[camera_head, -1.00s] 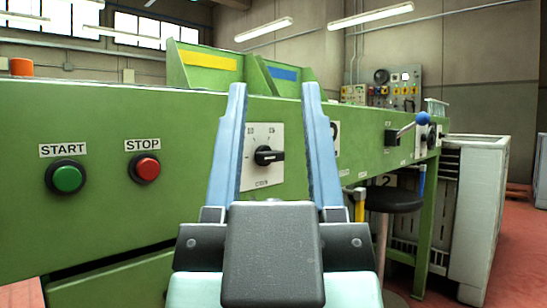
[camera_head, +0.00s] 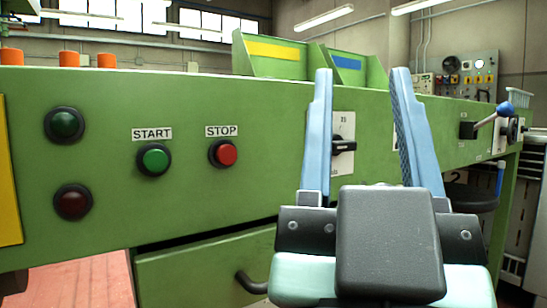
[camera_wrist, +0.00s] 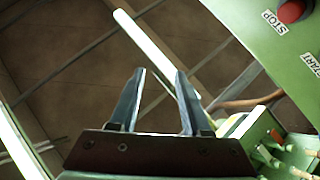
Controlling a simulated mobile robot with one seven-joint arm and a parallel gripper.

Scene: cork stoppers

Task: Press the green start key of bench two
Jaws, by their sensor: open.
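The green start key (camera_head: 154,159) is a round button in a black ring on the green bench front, under a START label (camera_head: 152,134). The red stop key (camera_head: 223,153) is to its right, under a STOP label. My gripper (camera_head: 361,71) is open and empty, its two blue fingers pointing up, to the right of both keys and apart from them. In the wrist view my gripper (camera_wrist: 159,71) has nothing between its fingers. The stop key (camera_wrist: 291,10) is at that view's top right corner; the START label (camera_wrist: 313,63) is cut by the edge.
Two dark round lamps, green (camera_head: 65,124) and red (camera_head: 73,201), are left of the start key. A black rotary switch (camera_head: 343,146) is partly behind my fingers. A blue-knobbed lever (camera_head: 505,108) sticks out farther right. A drawer (camera_head: 200,275) is below the keys.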

